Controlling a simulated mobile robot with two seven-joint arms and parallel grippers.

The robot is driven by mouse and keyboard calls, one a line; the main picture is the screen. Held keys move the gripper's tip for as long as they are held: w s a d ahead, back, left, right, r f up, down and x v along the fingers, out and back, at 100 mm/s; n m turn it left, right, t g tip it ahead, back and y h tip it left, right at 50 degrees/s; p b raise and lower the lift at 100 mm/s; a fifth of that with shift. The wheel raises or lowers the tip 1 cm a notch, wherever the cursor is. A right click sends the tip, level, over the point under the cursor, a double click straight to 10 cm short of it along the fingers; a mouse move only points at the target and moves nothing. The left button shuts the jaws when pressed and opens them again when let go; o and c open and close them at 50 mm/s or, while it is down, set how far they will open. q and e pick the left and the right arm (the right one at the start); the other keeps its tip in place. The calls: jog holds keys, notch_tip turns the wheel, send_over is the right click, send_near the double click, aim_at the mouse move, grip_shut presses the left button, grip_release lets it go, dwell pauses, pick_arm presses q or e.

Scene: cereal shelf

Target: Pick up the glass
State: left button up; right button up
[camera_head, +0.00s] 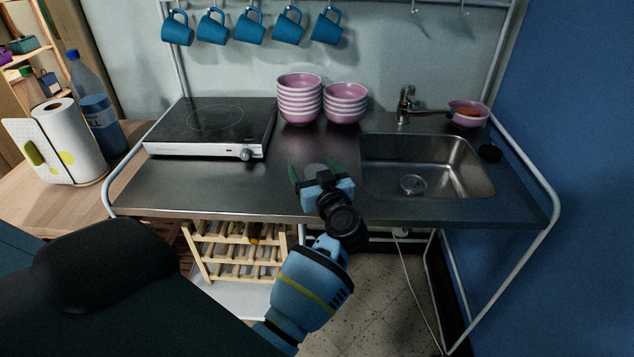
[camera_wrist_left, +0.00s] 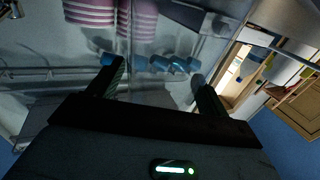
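My left gripper (camera_head: 316,174) is over the front middle of the steel counter, its two fingers spread apart. Between the fingers is a pale, see-through round shape that looks like the glass (camera_head: 315,170). In the left wrist view the open fingers (camera_wrist_left: 153,72) stand either side of a faint transparent outline, which looks like the glass (camera_wrist_left: 150,88). Its edges are hard to make out, and I cannot tell whether a finger touches it. My gripper hides the lower part of the glass in the head view. My right gripper is not in view.
Pink striped bowls (camera_head: 299,100) stand stacked behind the gripper. A hotplate (camera_head: 213,128) lies to the left and a sink (camera_head: 430,168) to the right. Blue mugs (camera_head: 250,28) hang above. A paper towel roll (camera_head: 70,145) and a bottle (camera_head: 98,110) stand far left.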

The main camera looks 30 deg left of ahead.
pick_arm(q)
jog(key=c, duration=1.1)
notch_tip(320, 180, up, 9)
jog(key=shift+r+p, duration=0.1)
jog(key=shift+p, duration=1.1)
jog(key=shift+c, duration=0.2)
jog(key=shift+r, duration=0.45)
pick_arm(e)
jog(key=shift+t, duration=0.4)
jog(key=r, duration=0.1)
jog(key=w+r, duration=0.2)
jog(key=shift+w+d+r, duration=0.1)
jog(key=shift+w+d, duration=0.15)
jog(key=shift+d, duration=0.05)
